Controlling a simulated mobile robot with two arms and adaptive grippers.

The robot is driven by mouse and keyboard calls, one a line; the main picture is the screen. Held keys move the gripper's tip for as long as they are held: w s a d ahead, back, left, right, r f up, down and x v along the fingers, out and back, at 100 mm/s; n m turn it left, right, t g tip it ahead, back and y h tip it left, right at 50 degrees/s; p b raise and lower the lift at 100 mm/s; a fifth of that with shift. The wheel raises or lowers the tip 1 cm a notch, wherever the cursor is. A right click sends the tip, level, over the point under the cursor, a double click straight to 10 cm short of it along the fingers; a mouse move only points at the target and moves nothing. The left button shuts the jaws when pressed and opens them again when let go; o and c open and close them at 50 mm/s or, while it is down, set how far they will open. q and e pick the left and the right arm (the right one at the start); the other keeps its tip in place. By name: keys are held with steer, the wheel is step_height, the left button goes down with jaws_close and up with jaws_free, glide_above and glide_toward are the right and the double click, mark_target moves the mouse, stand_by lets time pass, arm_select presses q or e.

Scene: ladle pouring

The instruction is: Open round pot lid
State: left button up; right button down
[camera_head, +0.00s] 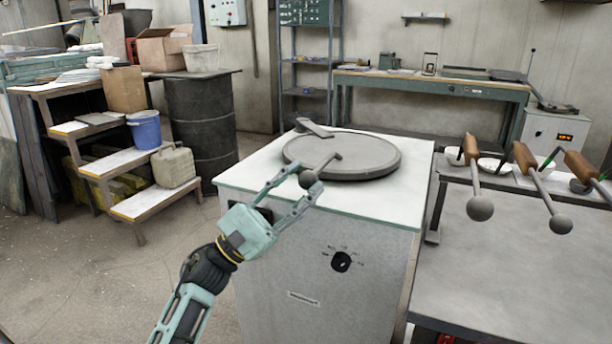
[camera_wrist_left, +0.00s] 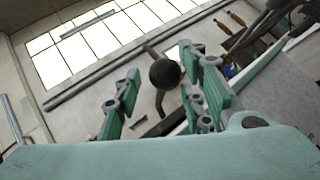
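The round grey pot lid (camera_head: 360,150) lies flat on top of a white cabinet (camera_head: 240,172). The pot's inside is hidden under the lid. My right gripper is not in view.
A grey table (camera_head: 510,280) stands to the right, with several wooden-handled tools (camera_head: 480,207) with ball ends jutting towards me. The cabinet front has a black dial (camera_head: 341,261). A hinge-like bracket (camera_head: 314,128) sits behind the lid.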

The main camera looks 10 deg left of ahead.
arm_select(q)
steer(key=shift+x, duration=0.85)
steer(key=shift+c, duration=0.5)
jaws_close()
